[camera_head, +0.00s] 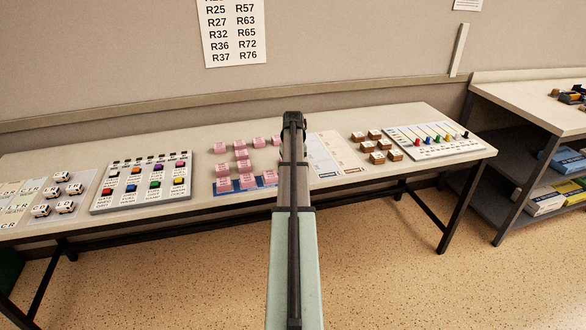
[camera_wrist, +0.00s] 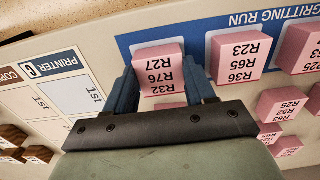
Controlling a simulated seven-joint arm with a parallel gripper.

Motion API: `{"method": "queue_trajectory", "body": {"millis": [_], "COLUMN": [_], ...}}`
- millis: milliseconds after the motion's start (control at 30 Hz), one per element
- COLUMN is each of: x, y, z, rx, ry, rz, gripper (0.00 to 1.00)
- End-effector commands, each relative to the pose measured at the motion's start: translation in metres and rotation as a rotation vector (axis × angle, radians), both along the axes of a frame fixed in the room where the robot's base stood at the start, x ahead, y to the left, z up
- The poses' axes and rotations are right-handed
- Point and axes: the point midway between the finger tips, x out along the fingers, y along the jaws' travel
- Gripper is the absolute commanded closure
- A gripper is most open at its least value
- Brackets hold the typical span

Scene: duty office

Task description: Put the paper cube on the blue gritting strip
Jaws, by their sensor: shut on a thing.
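My gripper (camera_wrist: 172,90) is shut on a pink paper cube (camera_wrist: 160,72) printed R27, R76, R32 in the wrist view. The cube lies over one end of the blue gritting strip (camera_wrist: 200,20); whether its underside touches the strip I cannot tell. Beside it on the strip stands a pink cube (camera_wrist: 240,55) printed R23, R65, R36, a small gap away, then another pink cube (camera_wrist: 299,48). In the head view the strip (camera_head: 236,189) lies at the table's front edge with pink cubes on it. My arm hides my gripper and the held cube there.
More loose pink cubes (camera_head: 240,155) stand behind the strip. A printer sheet (camera_head: 325,150) and several brown blocks (camera_head: 376,157) lie to the right, then a board with coloured pegs (camera_head: 435,143). A board with coloured blocks (camera_head: 145,185) and white dice-like cubes (camera_head: 65,206) are at left.

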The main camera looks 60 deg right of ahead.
Motion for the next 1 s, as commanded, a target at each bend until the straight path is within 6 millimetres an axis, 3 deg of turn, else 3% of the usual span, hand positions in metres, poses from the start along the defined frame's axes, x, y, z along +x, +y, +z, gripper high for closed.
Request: {"method": "queue_trajectory", "body": {"millis": [267, 300, 567, 833, 1000], "x": [0.000, 0.000, 0.000, 0.000, 0.000], "y": [0.000, 0.000, 0.000, 0.000, 0.000], "z": [-0.002, -0.003, -0.002, -0.001, 0.013], "rx": [0.000, 0.000, 0.000, 0.000, 0.000], "ry": [0.000, 0.000, 0.000, 0.000, 0.000], "rz": [0.000, 0.000, 0.000, 0.000, 0.000], "gripper": [0.76, 0.45, 0.20, 0.20, 0.20]}}
